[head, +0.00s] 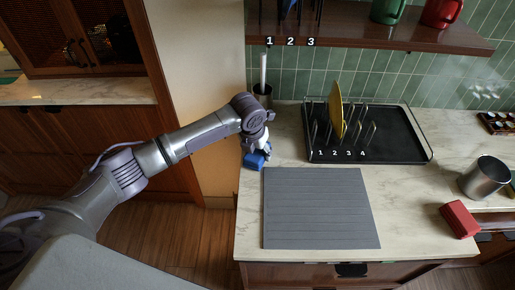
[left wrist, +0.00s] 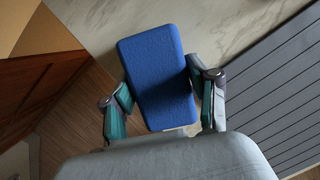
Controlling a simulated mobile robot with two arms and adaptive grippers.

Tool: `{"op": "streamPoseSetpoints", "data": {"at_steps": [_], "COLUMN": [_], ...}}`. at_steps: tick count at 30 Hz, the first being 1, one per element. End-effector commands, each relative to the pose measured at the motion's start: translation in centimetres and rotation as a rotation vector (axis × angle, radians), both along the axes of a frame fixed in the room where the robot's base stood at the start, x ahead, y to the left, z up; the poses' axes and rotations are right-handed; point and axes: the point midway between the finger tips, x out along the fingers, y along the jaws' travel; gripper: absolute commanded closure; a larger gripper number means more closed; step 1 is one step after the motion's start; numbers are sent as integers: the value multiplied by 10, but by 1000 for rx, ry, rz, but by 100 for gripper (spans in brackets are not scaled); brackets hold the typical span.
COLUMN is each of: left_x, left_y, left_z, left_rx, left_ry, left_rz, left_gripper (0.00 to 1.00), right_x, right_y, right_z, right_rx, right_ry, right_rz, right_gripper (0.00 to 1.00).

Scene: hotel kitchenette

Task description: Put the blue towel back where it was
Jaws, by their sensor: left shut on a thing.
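The blue towel (head: 256,160) is a folded, block-like blue bundle at the left edge of the counter (head: 247,215). My left gripper (head: 261,145) is shut on it, coming from the left. In the left wrist view the towel (left wrist: 155,65) lies between the two fingers of the gripper (left wrist: 163,92), with its far end over the pale marble. From these views I cannot tell whether it touches the counter. My right gripper is not in view.
A grey ribbed mat (head: 320,210) lies right of the towel. Behind it is a black tray (head: 400,145) with a numbered rack and yellow plate (head: 336,105). A cup with a white stick (head: 262,95) stands behind my gripper. A metal pot (head: 484,177) and red block (head: 459,220) are right.

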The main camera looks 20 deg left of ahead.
Motion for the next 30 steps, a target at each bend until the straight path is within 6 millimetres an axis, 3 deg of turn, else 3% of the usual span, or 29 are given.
{"op": "streamPoseSetpoints", "data": {"at_steps": [9,10,15,24,30], "left_x": [0,0,0,0,-4], "left_y": [0,0,0,0,1], "left_z": [-3,-3,-3,-1,19], "left_rx": [0,0,0,0,-1], "left_ry": [0,0,0,0,-2], "left_rz": [0,0,0,0,0], "left_gripper": [68,39,15,15,15], "right_x": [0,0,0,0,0], "right_y": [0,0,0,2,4], "right_z": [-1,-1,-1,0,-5], "right_rx": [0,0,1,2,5], "right_ry": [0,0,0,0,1], "right_rz": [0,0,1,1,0], "right_gripper": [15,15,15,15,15]}}
